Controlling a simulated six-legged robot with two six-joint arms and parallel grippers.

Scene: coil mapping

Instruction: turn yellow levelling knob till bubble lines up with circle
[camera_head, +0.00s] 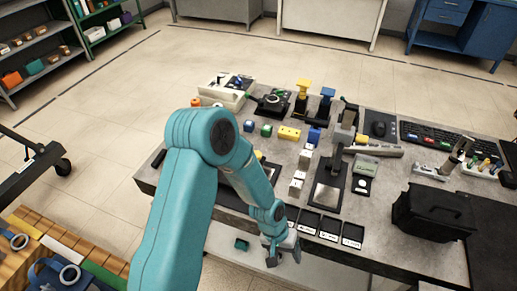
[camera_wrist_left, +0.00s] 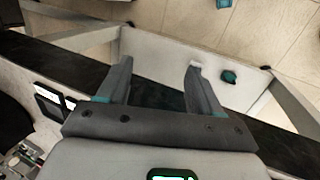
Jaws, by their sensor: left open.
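A yellow knob (camera_head: 303,84) stands upright toward the back of the bench. A blue-topped knob (camera_head: 327,92) stands to its right. A dark device with a green patch (camera_head: 271,101) lies just left of the yellow knob; the bubble and circle are too small to make out. My left gripper (camera_head: 284,260) hangs low at the bench's front edge, far from the yellow knob. In the left wrist view my left gripper (camera_wrist_left: 160,66) is open, its two fingers apart with nothing between them. The yellow knob is not in that view. My right gripper is not in view.
The bench top (camera_head: 405,170) holds small blocks, a row of dark trays (camera_head: 328,226), a black box (camera_head: 432,212) and a keyboard (camera_head: 432,135). A small teal object (camera_head: 241,244) lies below the bench's front edge. My left arm hides part of the bench's left side.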

